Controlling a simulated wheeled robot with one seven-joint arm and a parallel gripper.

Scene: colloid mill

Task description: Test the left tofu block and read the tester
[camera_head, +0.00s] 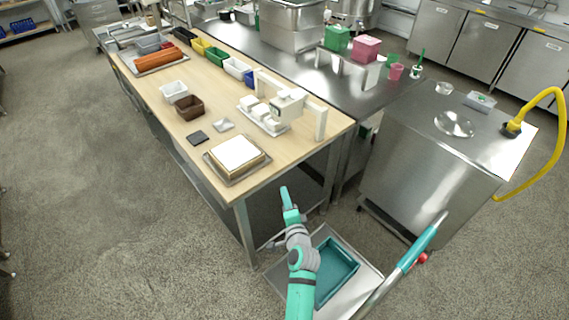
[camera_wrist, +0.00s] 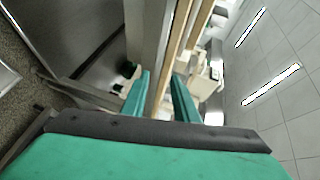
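Several small white tofu blocks (camera_head: 249,102) sit in a row on a white tray on the wooden-topped table. The leftmost is at the tray's far left end. A white boxy device (camera_head: 288,104), which looks like the tester, stands over the tray's right end; its reading is too small to make out. My gripper (camera_head: 287,194) is in front of the table's near edge, away from the blocks. In the wrist view my gripper (camera_wrist: 160,82) has its two teal fingers apart with nothing held between them. The wrist view looks sideways along the table edge.
A large white slab (camera_head: 237,153) on a metal tray is at the table's near corner. Small brown (camera_head: 190,107) and white (camera_head: 174,91) bins stand left of the blocks. A steel cabinet (camera_head: 425,155) is to the right. A teal tray (camera_head: 337,272) lies below my arm.

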